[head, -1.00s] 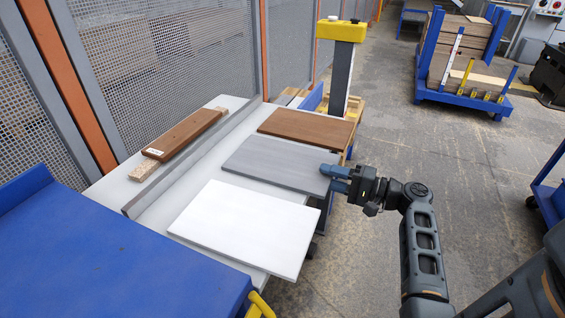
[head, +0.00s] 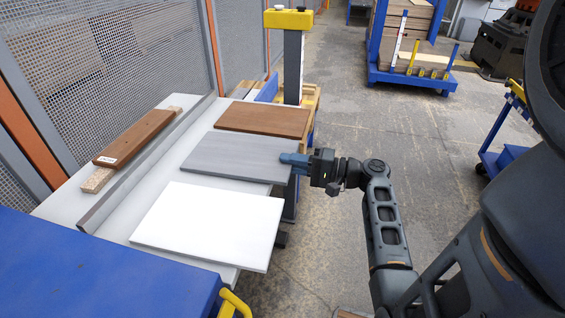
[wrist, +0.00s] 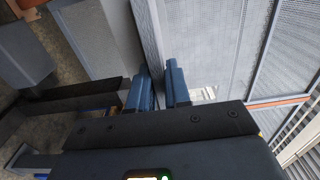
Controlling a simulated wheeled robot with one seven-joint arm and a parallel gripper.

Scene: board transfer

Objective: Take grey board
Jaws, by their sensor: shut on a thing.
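The grey board (head: 228,156) lies flat over the white table, between a white board (head: 208,222) and a brown board (head: 262,120). Its right end sticks out past the table's edge. My gripper (head: 294,163) is shut on that right end, with one blue finger visible above the board. In the wrist view, the grey board (wrist: 148,35) shows edge-on as a strip running up from between the two blue fingers (wrist: 160,88). I cannot tell whether the board is lifted off the table.
The white table (head: 150,185) has a raised rail (head: 150,160); a narrow brown board (head: 133,137) lies behind it. A blue surface (head: 90,265) is at the front left. A yellow-topped post (head: 290,50) stands beyond the brown board.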

